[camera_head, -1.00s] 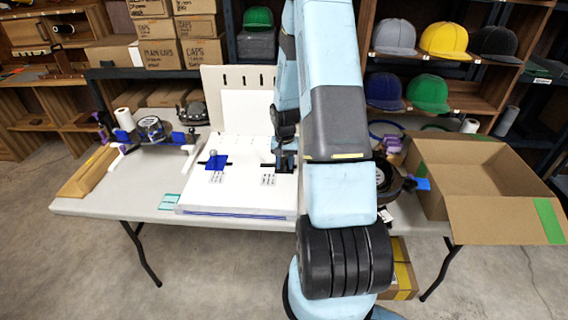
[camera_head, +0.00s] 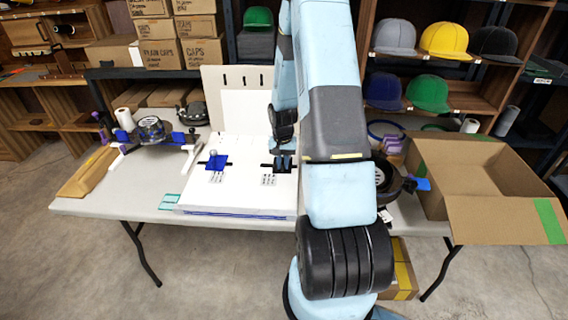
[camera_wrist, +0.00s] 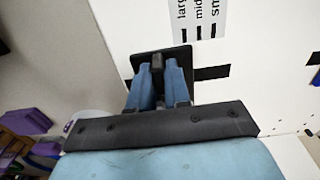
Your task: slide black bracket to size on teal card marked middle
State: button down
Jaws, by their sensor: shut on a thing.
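The black bracket (camera_wrist: 141,61) is a dark plate with an upright tab, on a dark slot in the white board (camera_head: 240,188). In the wrist view my gripper (camera_wrist: 158,75) has its two blue fingers shut on the tab. A printed label (camera_wrist: 199,20) beside it reads large, middle and a partly cut-off small, each with a black tick. The bracket's plate lies below the ticks, mostly toward the large side. In the head view my gripper (camera_head: 283,162) stands at the right slot. The teal card (camera_head: 170,201) lies at the table's front edge; its writing is too small to read.
A blue bracket (camera_head: 216,162) sits on the left slot of the board. An open cardboard box (camera_head: 470,180) is at the right. Grey table (camera_head: 120,190) is bare in front left.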

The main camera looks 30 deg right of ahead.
jog(key=shift+w+a, duration=0.3)
jog(key=shift+a, duration=0.15)
jog(key=c, duration=1.2)
grip_release()
jog(key=shift+o, duration=0.2)
jog(key=shift+r, duration=0.15)
notch_tip(320, 180, up, 14)
jog(key=shift+f, duration=0.25)
